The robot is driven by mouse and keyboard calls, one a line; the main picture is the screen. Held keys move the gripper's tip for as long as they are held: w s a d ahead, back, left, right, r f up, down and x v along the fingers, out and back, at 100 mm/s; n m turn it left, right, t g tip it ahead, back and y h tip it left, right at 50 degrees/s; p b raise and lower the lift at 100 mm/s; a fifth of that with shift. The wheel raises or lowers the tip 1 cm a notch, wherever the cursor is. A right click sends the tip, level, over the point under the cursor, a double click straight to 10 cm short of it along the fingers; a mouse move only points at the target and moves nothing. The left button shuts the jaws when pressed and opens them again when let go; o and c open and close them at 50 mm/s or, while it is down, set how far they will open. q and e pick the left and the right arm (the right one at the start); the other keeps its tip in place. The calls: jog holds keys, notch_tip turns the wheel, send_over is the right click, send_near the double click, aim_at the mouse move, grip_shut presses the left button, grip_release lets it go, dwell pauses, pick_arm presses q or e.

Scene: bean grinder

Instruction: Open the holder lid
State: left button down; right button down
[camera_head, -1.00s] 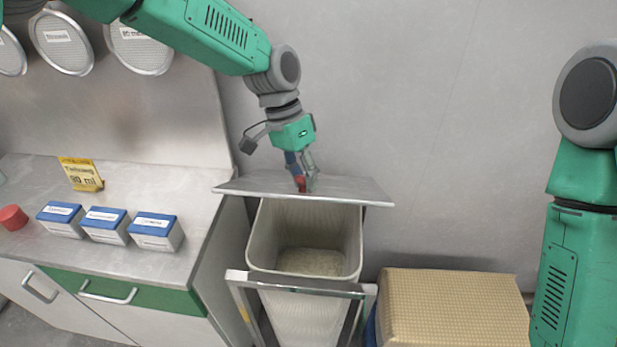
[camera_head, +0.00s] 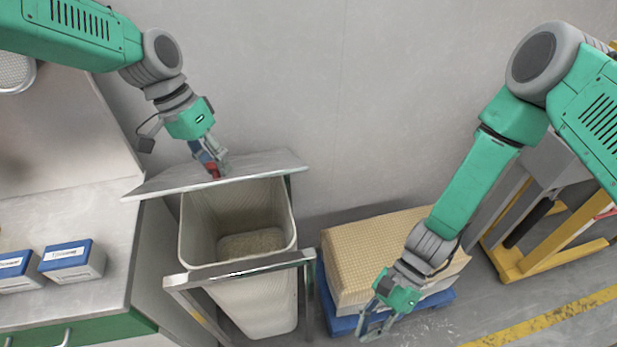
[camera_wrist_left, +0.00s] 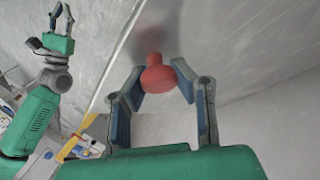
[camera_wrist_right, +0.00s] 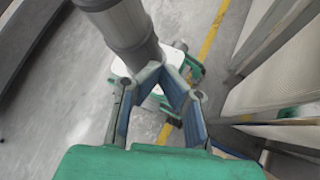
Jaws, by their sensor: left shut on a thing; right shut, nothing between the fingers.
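The holder lid (camera_head: 265,166) is a flat grey metal plate at the back of the holder's mouth, seen at a shallow angle. The holder's metal frame (camera_head: 240,268) surrounds a white bin (camera_head: 262,312) whose mouth is uncovered and shows pale contents inside. My left gripper (camera_head: 214,169) is shut on the lid's red knob (camera_head: 213,174). The red knob (camera_wrist_left: 158,74) also shows between its fingertips in the left wrist view, against the lid. My right gripper (camera_head: 374,330) is shut and empty, low in front of the wrapped stack; its fingertips meet in the right wrist view (camera_wrist_right: 168,68).
A wrapped tan stack (camera_head: 370,250) on a blue pallet (camera_head: 342,325) stands right of the holder. A counter (camera_head: 85,215) with blue-lidded boxes (camera_head: 72,262) stands at left. A yellow pallet-jack-like frame (camera_head: 540,262) stands at right. Floor (camera_head: 480,305) shows between.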

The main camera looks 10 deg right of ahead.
pick_arm(q)
jog(key=shift+w+a+r, duration=0.1)
jog(key=shift+a, duration=0.05)
pick_arm(e)
jog(key=w+d+r+m+t+y, duration=0.2)
jog(key=w+r+m+t+y, duration=0.2)
jog(key=w+r+m+y, duration=0.45)
jog(key=w+d+r+m+t+y, duration=0.25)
jog(key=w+r+t, duration=0.25)
jog(key=w, duration=0.7)
jog(key=w+a+r, duration=0.3)
jog(key=a+r, duration=0.2)
jog(key=a, duration=0.5)
jog(key=shift+w+a+r, duration=0.15)
jog(key=shift+w+r, duration=0.05)
